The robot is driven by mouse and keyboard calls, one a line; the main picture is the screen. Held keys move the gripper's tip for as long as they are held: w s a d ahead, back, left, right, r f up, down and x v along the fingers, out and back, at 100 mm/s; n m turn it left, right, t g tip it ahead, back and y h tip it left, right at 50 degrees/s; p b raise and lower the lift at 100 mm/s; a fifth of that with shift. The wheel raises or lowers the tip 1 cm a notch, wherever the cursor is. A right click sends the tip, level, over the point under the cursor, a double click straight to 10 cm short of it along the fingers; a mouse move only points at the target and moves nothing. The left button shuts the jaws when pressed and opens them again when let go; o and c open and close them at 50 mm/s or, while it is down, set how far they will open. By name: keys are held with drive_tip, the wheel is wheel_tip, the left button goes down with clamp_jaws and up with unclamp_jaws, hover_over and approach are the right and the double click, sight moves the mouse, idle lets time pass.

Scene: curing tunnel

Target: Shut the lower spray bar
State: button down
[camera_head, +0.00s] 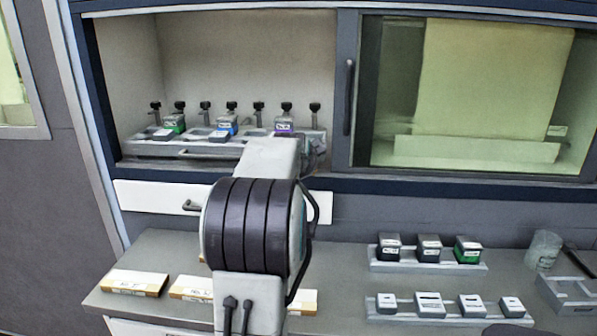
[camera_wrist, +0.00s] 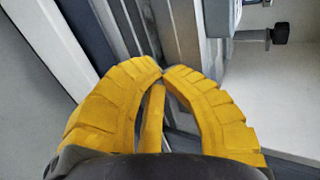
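I cannot single out the lower spray bar for certain. A long grey rack (camera_head: 190,150) in the open left bay carries a row of black knobs (camera_head: 286,106) on stems, with green, blue and purple marked blocks among them. The tips are over grey rails; contact is unclear.
A white drawer front (camera_head: 150,196) with a dark handle is below the bay. A sliding glass door (camera_head: 480,95) covers the right side. The bench holds cartons (camera_head: 134,284), racks of small blocks (camera_head: 428,263) and a clear cup (camera_head: 543,250).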

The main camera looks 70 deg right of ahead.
drive_tip(key=shift+w+d+p, duration=0.2)
drive_tip(key=shift+d, duration=0.55)
drive_tip(key=shift+w+d+p, duration=0.2)
drive_tip(key=shift+d, duration=0.6)
drive_tip(key=shift+w+d+p, duration=0.2)
drive_tip(key=shift+d, duration=0.55)
drive_tip(key=shift+f, duration=0.1)
